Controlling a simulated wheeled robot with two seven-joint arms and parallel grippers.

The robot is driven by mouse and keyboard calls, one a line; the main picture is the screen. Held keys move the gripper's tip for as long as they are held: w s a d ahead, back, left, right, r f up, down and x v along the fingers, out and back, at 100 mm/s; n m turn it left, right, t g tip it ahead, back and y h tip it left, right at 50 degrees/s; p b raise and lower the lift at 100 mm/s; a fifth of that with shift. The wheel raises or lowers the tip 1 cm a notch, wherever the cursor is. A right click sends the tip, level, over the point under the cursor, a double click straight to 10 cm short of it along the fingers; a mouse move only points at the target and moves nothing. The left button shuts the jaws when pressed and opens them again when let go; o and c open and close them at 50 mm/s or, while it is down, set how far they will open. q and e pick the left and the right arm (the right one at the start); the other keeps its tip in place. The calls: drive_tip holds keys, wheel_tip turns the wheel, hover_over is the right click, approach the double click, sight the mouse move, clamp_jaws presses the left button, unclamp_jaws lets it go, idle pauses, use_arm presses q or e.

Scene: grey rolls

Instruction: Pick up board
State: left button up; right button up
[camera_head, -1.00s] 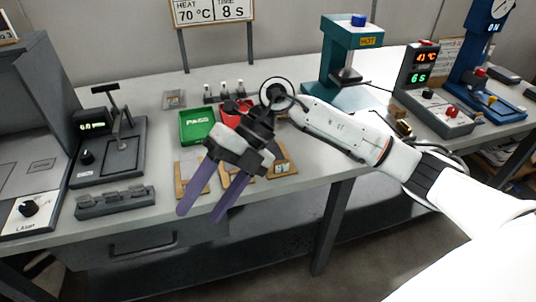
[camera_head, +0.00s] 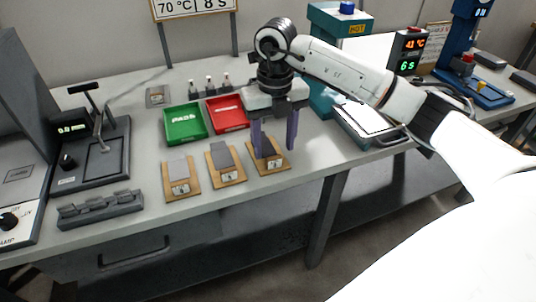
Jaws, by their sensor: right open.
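Three small wooden boards, each with a grey piece and a white label on it, lie in a row near the table's front edge: the left board (camera_head: 170,191), the middle board (camera_head: 213,182) and the right board (camera_head: 285,167). My right gripper (camera_head: 275,150) points down over the right board with its two purple fingers spread apart. The fingers hide part of that board and its grey piece. I cannot tell whether the fingertips touch anything. My left gripper is out of view.
A green PASS tray (camera_head: 187,137) and a red tray (camera_head: 229,126) stand behind the boards. A grey testing device (camera_head: 92,178) is at left, with a low grey rack (camera_head: 100,221) in front. A teal press (camera_head: 324,22) and a flat bright-topped device (camera_head: 366,143) stand at right.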

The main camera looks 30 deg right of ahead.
sight(273, 152)
wheel_tip(273, 152, down, 3)
drive_tip(key=shift+f, duration=0.2)
drive_tip(key=shift+c, duration=0.3)
drive_tip(key=c, duration=1.1)
drive_tip(key=shift+r, duration=0.1)
